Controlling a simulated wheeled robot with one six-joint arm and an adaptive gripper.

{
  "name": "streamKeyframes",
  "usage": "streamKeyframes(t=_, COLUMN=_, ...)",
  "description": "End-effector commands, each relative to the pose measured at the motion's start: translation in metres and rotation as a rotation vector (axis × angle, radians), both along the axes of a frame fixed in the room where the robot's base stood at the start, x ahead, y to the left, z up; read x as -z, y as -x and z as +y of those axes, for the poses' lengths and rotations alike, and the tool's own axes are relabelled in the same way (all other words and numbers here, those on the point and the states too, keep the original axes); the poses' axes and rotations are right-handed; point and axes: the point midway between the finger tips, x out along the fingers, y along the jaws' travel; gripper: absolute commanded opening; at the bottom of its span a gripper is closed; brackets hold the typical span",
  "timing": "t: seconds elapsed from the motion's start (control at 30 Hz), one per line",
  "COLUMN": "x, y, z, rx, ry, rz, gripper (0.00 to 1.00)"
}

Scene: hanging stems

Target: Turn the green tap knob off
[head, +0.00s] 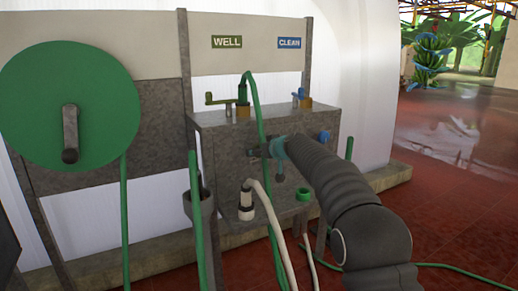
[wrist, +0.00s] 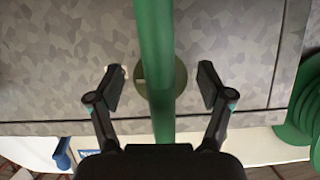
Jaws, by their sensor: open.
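A dark green round knob (wrist: 180,80) on the grey panel shows in the wrist view, partly hidden behind the green hose (wrist: 155,50). My gripper (wrist: 160,87) is open, with one finger on each side of the hose and the knob, apart from both. In the head view my gripper (head: 268,150) is at the front of the grey box (head: 225,150), and the green knob is hidden there by my arm or the hose. The hose (head: 257,105) runs from the green tap (head: 242,98) down past my gripper.
A blue knob (head: 322,136) is on the box front, right of my arm. A blue tap (head: 300,98) stands on top. A white hose (head: 263,205) hangs below. A green reel (head: 95,95) is at the left. Open red floor (head: 455,190) lies to the right.

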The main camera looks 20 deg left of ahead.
Motion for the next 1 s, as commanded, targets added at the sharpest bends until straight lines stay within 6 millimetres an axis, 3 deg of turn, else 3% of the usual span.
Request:
streamKeyframes(t=0.5, x=0.0055, y=-0.0077, z=0.0098, rx=0.0, ry=0.0, rz=0.0, gripper=0.79)
streamKeyframes(t=0.53, x=0.0053, y=-0.0077, z=0.0097, rx=0.0, ry=0.0, rz=0.0, gripper=0.77)
streamKeyframes(t=0.77, x=0.0052, y=-0.0076, z=0.0097, rx=0.0, ry=0.0, rz=0.0, gripper=0.2)
streamKeyframes(t=1.0, x=0.0058, y=-0.0079, z=0.0095, rx=0.001, ry=-0.009, rz=0.009, gripper=0.2)
